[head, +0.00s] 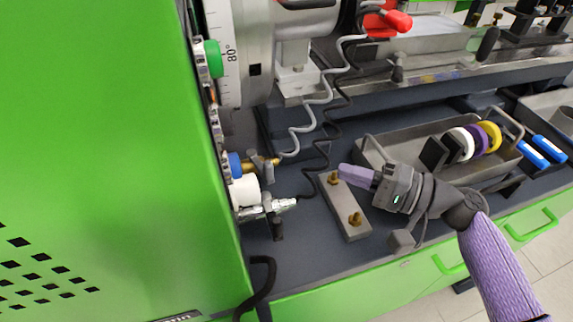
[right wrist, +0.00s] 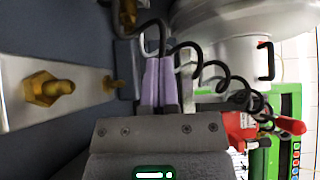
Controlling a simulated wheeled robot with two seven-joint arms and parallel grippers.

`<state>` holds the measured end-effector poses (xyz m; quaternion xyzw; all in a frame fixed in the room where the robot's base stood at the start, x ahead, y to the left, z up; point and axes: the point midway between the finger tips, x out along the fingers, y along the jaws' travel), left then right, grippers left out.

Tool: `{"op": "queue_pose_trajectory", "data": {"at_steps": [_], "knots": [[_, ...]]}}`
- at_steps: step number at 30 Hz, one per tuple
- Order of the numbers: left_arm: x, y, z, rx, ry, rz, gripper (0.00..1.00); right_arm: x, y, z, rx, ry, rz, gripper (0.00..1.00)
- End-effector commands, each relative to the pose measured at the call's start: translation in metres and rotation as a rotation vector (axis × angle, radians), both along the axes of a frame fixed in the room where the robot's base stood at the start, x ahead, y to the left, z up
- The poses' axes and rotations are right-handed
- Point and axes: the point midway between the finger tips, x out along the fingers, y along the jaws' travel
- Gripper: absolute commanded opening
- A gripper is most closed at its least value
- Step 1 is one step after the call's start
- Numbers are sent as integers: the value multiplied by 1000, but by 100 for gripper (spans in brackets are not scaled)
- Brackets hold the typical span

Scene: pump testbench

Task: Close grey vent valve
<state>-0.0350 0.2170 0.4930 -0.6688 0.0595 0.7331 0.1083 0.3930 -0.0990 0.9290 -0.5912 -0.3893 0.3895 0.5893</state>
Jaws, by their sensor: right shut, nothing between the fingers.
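Two small valve fittings stick out of the green machine's side at the middle of the head view. The upper one is a brass fitting (head: 262,163) with a blue collar and a small grey handle. The lower one is a silver fitting (head: 266,208) with a white collar and a dark grip hanging down. I cannot tell which is the grey vent valve. My right gripper (head: 346,172) is shut and empty, to the right of both fittings and apart from them, over the metal block. Its purple fingers (right wrist: 160,82) lie together in the right wrist view. My left gripper is not in view.
A metal block (head: 343,210) with brass fittings lies below my right gripper. Coiled grey (head: 305,130) and black hoses (head: 330,125) hang between the fittings and the gripper. A grey tray (head: 400,150) with tape rolls stands at right. The green machine (head: 110,150) fills the left.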

Motion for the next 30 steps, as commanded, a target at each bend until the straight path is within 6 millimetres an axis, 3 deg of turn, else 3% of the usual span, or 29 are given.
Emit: {"op": "queue_pose_trajectory", "data": {"at_steps": [8, 13, 18, 27, 30], "knots": [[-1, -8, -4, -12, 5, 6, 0, 24, 57, 0, 1, -2, 2, 0], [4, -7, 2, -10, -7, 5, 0, 14, 82, 1, 0, -1, 1, 0], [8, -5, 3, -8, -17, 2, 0, 10, 93, 0, -2, -1, 0, 0], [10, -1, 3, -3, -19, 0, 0, 9, 94, 0, -1, -1, -1, 0], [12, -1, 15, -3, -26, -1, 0, 6, 98, 4, 1, 2, -39, 0]]}}
